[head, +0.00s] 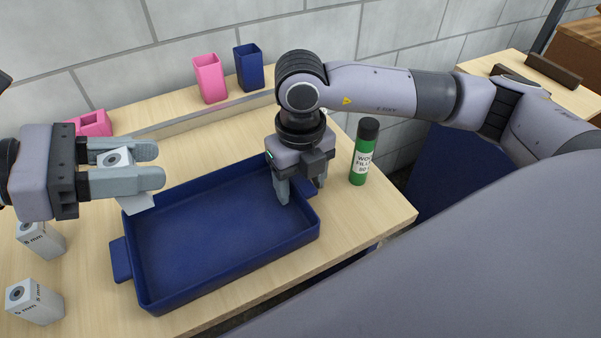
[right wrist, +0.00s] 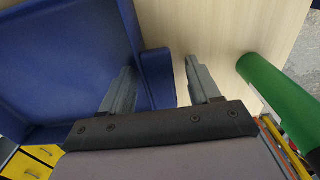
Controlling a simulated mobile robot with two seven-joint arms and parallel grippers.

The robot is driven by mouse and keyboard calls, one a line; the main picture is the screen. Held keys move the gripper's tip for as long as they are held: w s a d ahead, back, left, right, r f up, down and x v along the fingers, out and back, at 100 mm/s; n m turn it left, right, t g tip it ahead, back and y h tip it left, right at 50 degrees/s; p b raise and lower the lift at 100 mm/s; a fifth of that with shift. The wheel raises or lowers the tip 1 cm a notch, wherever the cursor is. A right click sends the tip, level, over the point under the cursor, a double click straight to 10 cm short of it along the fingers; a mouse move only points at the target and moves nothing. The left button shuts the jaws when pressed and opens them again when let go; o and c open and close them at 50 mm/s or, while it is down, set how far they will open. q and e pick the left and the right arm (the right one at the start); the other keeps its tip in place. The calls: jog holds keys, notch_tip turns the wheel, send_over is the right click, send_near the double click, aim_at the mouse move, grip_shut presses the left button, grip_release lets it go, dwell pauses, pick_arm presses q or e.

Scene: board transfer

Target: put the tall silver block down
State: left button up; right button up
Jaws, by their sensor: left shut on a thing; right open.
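My left gripper (head: 157,165) is shut on a silver-white block (head: 136,204) with a dark round mark on its top. The block shows above and below the fingers; its middle is hidden by them. It appears over the left rim of the blue tray (head: 225,285), and I cannot tell whether it touches anything. My right gripper (head: 300,191) is open, pointing down at the tray's right end, with its fingers either side of the end wall or handle. In the right wrist view its fingers (right wrist: 160,90) are apart, with blue tray (right wrist: 157,80) between them.
Two silver blocks (head: 40,240) (head: 36,304) stand at the left, marked in mm. A green bottle (head: 359,158) stands right of the tray. Pink (head: 209,80) and blue (head: 248,68) cups stand at the back, and a pink holder (head: 93,124) behind my left gripper. The tray looks empty.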

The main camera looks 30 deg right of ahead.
grip_shut()
pick_arm(q)
send_over(184, 246)
notch_tip(184, 246, down, 13)
jog(key=shift+r, duration=0.15)
dwell(0.5)
jog(key=shift+f, duration=0.25)
